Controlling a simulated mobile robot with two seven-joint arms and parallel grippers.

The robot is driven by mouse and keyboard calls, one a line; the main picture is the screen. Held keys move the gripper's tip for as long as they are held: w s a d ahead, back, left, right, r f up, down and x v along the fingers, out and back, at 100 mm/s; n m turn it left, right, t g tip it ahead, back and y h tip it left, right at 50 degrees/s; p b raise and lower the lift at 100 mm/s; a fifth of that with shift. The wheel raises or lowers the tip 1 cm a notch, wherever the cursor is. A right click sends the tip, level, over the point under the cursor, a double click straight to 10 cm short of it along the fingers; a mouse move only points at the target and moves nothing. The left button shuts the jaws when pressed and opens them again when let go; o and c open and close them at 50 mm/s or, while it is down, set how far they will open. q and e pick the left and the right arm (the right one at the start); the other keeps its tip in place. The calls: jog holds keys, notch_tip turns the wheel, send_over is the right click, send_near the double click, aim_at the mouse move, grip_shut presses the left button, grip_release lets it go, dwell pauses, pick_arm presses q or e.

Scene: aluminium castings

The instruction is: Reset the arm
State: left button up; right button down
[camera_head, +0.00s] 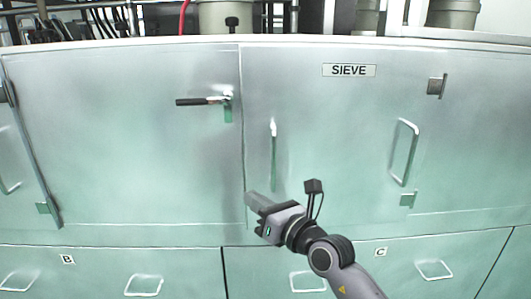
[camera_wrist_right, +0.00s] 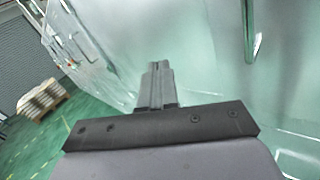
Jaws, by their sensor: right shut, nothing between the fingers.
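My right gripper (camera_head: 252,199) reaches in from the lower right in the head view, in front of the pale green cabinet. Its fingers are together and empty, pointing to the left near the vertical seam between two doors. In the right wrist view the gripper's fingers (camera_wrist_right: 157,84) also show closed, with nothing between them. I cannot tell if the fingertips touch the door. My left gripper is not in view.
A black-gripped lever (camera_head: 202,101) sticks out on the left door. Lower drawers have wire handles (camera_head: 144,286). A pallet stack (camera_wrist_right: 42,98) stands on the green floor.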

jog(key=s+d+f+m+t+h, duration=0.1)
jog(key=s+d+f+m+h, duration=0.25)
jog(key=d+f+m, duration=0.4)
jog(key=s+d+f+m+t+h, duration=0.15)
jog(key=s+d+f+m, duration=0.3)
jog(key=m, duration=0.65)
jog(key=s+d+f+m+t+h, duration=0.1)
jog(key=s+d+f+m+h, duration=0.2)
jog(key=s+d+f+m, duration=0.5)
jog(key=s+d+f+m+g+h, duration=0.1)
jog(key=s+d+f+m+g, duration=0.1)
jog(key=s+f+m, duration=0.4)
jog(key=s+d+f+m+g+h, duration=0.1)
jog(key=s+f+m+g, duration=0.3)
jog(key=s+f+m, duration=0.2)
jog(key=shift+s+d+m, duration=0.35)
jog(key=shift+s+m, duration=0.2)
jog(key=shift+s, duration=0.35)
jog(key=shift+g, duration=0.25)
